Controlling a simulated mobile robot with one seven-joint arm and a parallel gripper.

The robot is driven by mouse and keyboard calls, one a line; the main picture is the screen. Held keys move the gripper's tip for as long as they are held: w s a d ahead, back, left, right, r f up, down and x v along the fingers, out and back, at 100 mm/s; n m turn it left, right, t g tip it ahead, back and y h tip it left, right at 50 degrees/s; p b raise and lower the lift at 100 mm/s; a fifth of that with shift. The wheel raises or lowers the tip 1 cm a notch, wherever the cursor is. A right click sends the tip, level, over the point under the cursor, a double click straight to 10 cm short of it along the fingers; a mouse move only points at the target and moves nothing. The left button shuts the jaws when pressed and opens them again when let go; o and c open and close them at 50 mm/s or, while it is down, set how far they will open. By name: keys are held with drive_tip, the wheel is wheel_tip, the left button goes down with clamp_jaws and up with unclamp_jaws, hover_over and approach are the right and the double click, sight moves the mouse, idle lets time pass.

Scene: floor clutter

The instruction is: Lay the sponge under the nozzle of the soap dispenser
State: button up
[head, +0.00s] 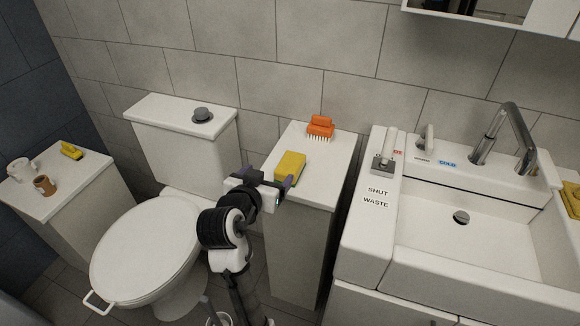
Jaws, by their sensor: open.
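A yellow block that looks like the sponge (291,166) lies on the white top of the narrow cabinet between the toilet and the sink. My gripper (266,178) is open at the left front edge of that cabinet top, its dark fingers apart. One finger is close to the sponge's near side; I cannot tell whether they touch. Nothing shows held in the jaws. I cannot identify the soap dispenser for sure; a white upright fitting on a grey base (384,160) stands on the sink's left ledge and may be it or a tap.
An orange brush (320,127) stands behind the sponge on the cabinet top (317,180). The sink (470,235) with a chrome faucet (497,130) is at right, a yellow item (571,199) at its right edge. The toilet (150,245) is left; cups and a yellow item stand farther left.

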sight(290, 163)
drive_tip(key=shift+g+h, duration=0.3)
drive_tip(key=shift+g, duration=0.1)
drive_tip(key=x, duration=0.3)
drive_tip(key=p+x, duration=0.1)
drive_tip(key=x, duration=0.1)
drive_tip(key=d+f+x, duration=0.1)
drive_tip(key=x, duration=0.2)
drive_tip(key=shift+d+f, duration=0.1)
drive_tip(key=shift+d, duration=0.05)
drive_tip(key=shift+p+x, duration=1.05)
drive_tip(key=shift+x, duration=1.75)
drive_tip(key=c, duration=1.1)
